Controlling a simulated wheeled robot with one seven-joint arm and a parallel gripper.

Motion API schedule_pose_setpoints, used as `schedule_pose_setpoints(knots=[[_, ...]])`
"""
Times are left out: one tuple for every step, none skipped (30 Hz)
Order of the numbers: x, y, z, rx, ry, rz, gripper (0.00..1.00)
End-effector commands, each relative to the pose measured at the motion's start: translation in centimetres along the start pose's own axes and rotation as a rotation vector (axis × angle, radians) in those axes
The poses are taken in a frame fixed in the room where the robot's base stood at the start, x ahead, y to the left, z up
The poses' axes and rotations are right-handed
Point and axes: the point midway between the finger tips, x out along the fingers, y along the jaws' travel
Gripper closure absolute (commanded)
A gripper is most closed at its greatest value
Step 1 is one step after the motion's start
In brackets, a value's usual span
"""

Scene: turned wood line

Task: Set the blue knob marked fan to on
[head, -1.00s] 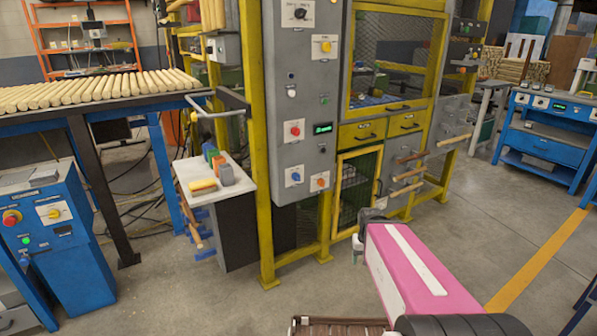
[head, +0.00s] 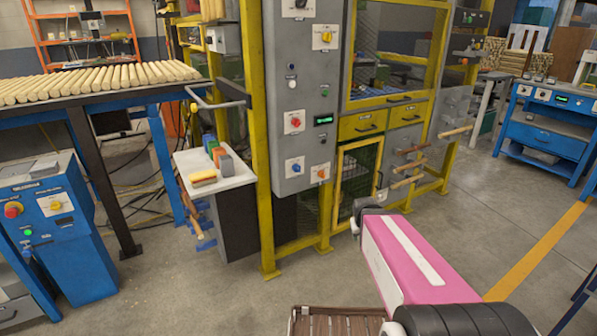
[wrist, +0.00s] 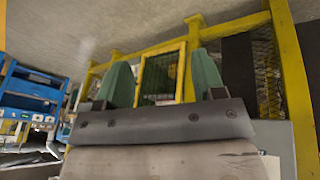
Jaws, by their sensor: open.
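The blue knob (head: 295,167) sits on a white plate low on the left of the grey control panel (head: 310,95). An orange knob (head: 320,173) is beside it on the right. The blue knob's label and pointer are too small to read. My gripper (head: 357,225) is low in front of the yellow machine frame, below and right of the blue knob and apart from it. In the wrist view my gripper (wrist: 162,80) shows two green fingers spread apart with nothing between them. The blue knob cannot be made out in that view.
Higher on the panel are a red knob (head: 294,122) and a yellow knob (head: 326,37). A small shelf (head: 230,178) with coloured blocks juts out at the panel's left. Wooden-handled levers (head: 408,182) stick out to the right.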

Motion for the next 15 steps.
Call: schedule_pose_setpoints(knots=[[0.4,0.1,-2.1,-0.046,0.076,0.034,0.37],[0.5,0.2,-3.2,-0.078,0.125,0.056,0.37],[0.5,0.3,-4.9,-0.124,0.195,0.086,0.37],[0.5,0.2,-6.1,-0.159,0.248,0.108,0.37],[0.4,0.2,-7.4,-0.197,0.303,0.129,0.37],[0.2,0.0,-9.1,-0.249,0.375,0.157,0.37],[-0.1,-0.3,-10.3,-0.289,0.431,0.176,0.37],[-0.3,-0.6,-11.6,-0.331,0.487,0.195,0.37],[-0.8,-1.1,-13.1,-0.387,0.56,0.217,0.37],[-1.1,-1.6,-14.2,-0.43,0.615,0.233,0.37],[-1.6,-2.1,-15.3,-0.473,0.67,0.247,0.37],[-2.1,-2.9,-16.7,-0.533,0.743,0.265,0.37],[-2.6,-3.6,-17.7,-0.577,0.798,0.276,0.37],[-3.1,-4.4,-18.6,-0.623,0.854,0.287,0.37],[-3.8,-5.5,-19.7,-0.686,0.926,0.299,0.37]])
